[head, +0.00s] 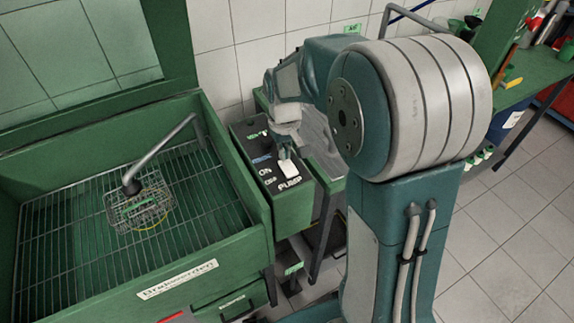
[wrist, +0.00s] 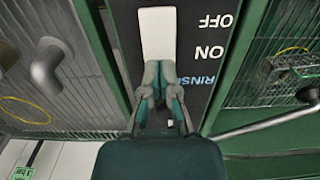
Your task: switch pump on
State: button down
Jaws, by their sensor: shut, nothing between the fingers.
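The pump switch is a white rocker (head: 288,169) on a black control panel (head: 267,195) beside the wash basin. The panel carries the words RINSE, ON, OFF and PUMP. The rocker also shows in the wrist view (wrist: 157,30), beside ON and OFF. My gripper (head: 284,154) is shut and empty, pointing down at the rocker. In the wrist view its fingertips (wrist: 158,66) overlap the rocker's near end, on the ON side. I cannot tell whether they touch it or which way the rocker is tilted.
The green wash basin (head: 207,270) with a wire grate stands left of the panel. A wire basket (head: 138,207) and a bent grey spout (head: 160,152) are over the grate. A green workbench (head: 535,75) is at the back right. Tiled floor (head: 500,235) is open at the right.

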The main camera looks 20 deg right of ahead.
aim_at(285, 162)
jog(key=shift+f, duration=0.8)
dwell(0.4)
jog(key=shift+r, duration=3.55)
jog(key=shift+s+r, duration=0.1)
jog(key=s+r+m+t, duration=0.1)
jog(key=s+r+t, duration=0.1)
jog(key=s, duration=0.8)
jog(key=s+r+m+t, duration=0.1)
jog(key=s+r+t, duration=0.2)
jog(key=s, duration=0.8)
notch_tip(285, 162, up, 2)
jog(key=shift+r+t, duration=0.1)
jog(key=shift+t, duration=0.2)
